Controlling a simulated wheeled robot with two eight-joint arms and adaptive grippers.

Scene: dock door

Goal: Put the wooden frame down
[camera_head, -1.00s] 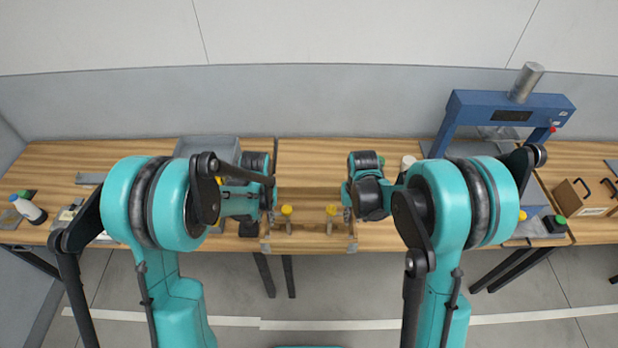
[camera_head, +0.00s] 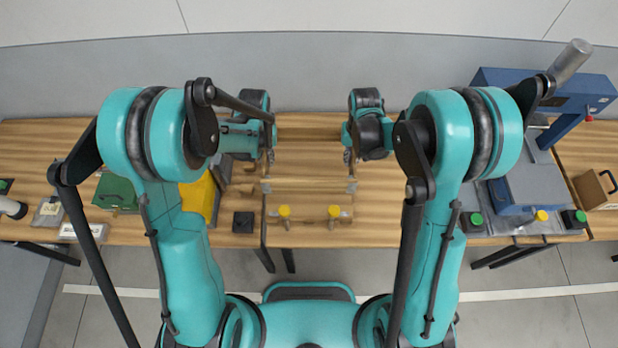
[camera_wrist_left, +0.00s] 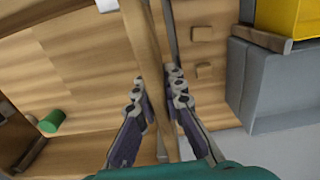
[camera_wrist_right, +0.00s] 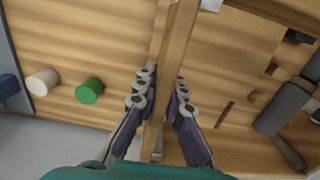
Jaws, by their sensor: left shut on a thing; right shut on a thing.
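The wooden frame (camera_head: 310,185) is in the middle of the head view, level across the bench front. My left gripper (camera_head: 268,160) is at its left side and my right gripper (camera_head: 348,157) at its right side. In the left wrist view, the left fingers are shut on a wooden bar of the frame (camera_wrist_left: 148,60). In the right wrist view, the right fingers are shut on another bar (camera_wrist_right: 172,60). I cannot tell whether the frame touches the bench.
A yellow bin (camera_head: 200,197), a green box (camera_head: 116,192) and a small black block (camera_head: 243,222) are on the left. A blue press (camera_head: 530,185) stands on the right.

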